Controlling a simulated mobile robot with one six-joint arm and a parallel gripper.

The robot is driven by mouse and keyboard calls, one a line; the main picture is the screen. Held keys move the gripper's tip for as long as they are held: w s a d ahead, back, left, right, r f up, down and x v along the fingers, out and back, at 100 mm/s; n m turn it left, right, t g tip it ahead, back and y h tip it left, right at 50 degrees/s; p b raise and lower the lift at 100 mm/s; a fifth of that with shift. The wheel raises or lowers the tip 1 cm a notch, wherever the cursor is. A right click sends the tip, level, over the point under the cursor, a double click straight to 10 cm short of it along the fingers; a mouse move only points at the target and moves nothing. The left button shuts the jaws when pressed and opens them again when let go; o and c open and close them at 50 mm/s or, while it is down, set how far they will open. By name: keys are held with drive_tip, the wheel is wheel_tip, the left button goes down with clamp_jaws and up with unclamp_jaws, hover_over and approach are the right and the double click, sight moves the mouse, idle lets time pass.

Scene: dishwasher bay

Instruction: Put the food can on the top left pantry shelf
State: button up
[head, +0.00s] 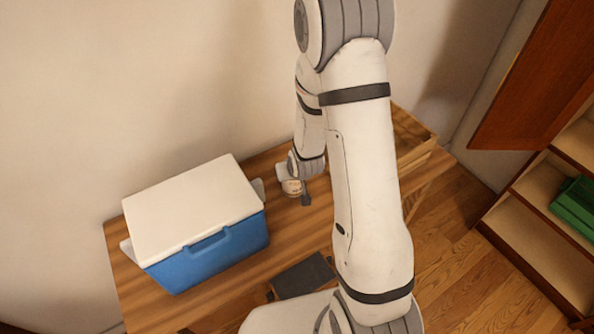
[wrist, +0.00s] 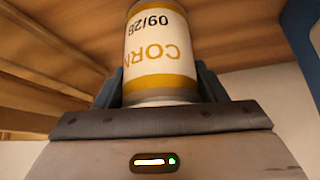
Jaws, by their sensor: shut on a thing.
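The food can (wrist: 160,50) has a white and yellow label reading "CORN" and sits between the dark fingers of my gripper (wrist: 160,84) in the wrist view. The gripper is shut on it. In the head view the can (head: 291,187) shows small, at my gripper (head: 299,188), over the wooden table beside the cooler. I cannot tell whether it touches the tabletop. Wooden pantry shelves (head: 520,235) stand at the right edge of the head view, partly cut off. The top left shelf cannot be made out clearly.
A blue cooler with a white lid (head: 190,210) stands on the table (head: 145,305), left of my gripper. A wooden box (head: 412,135) is at the table's far right end. A brown door (head: 535,75) stands open by the shelves, and a green crate (head: 575,207) sits on one shelf.

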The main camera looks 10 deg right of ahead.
drive_tip(key=shift+f, duration=0.15)
drive_tip(key=o, duration=1.3)
